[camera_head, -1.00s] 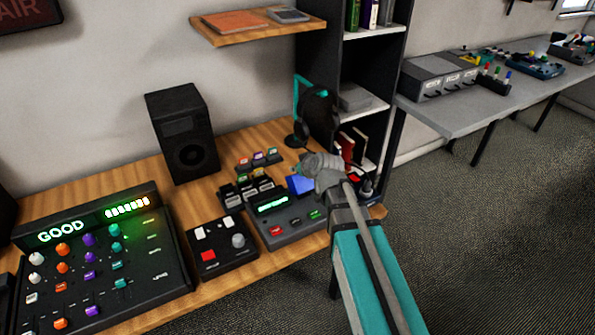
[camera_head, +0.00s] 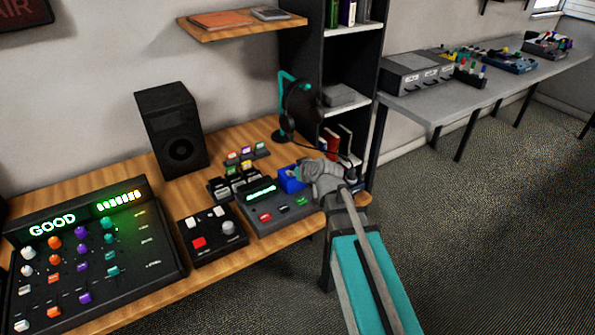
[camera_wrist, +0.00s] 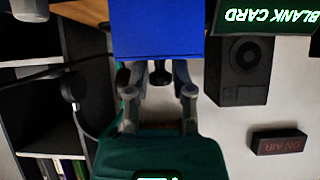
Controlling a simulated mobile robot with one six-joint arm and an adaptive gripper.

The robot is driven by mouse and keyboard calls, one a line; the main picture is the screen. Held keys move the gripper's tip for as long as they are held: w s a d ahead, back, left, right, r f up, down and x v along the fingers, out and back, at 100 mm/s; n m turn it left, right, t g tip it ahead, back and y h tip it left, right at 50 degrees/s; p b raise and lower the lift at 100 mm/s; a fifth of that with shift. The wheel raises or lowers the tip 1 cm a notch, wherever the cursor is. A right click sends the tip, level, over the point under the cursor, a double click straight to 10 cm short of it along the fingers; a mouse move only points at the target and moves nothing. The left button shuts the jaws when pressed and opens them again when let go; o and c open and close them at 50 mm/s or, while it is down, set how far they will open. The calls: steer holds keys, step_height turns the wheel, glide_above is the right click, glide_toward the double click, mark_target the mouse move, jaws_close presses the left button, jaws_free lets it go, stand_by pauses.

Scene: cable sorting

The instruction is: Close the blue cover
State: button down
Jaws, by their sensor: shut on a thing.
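The blue cover (camera_head: 291,180) stands at the back right of a dark card device (camera_head: 277,209) with a lit green display, on the wooden desk. My gripper (camera_head: 310,174) is at the cover's right side, and its fingertips are hard to make out there. In the wrist view, which is upside down, the blue cover (camera_wrist: 158,30) fills the top middle as a broad flat face. My gripper's fingers (camera_wrist: 157,72) reach up to its edge and are shut on it; their tips are partly hidden by it. The display (camera_wrist: 262,18) there reads "BLANK CARD".
A headphone stand (camera_head: 288,105) with black headphones stands behind the cover. Small card holders (camera_head: 236,182) and a black button box (camera_head: 212,234) lie to the left. A shelf unit (camera_head: 352,75) rises behind. The floor at right is clear.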

steer(key=shift+s+f, duration=0.2)
steer(key=shift+s, duration=0.05)
steer(key=c, duration=0.5)
jaws_free()
steer(key=shift+c, duration=0.2)
steer(key=shift+w, duration=0.1)
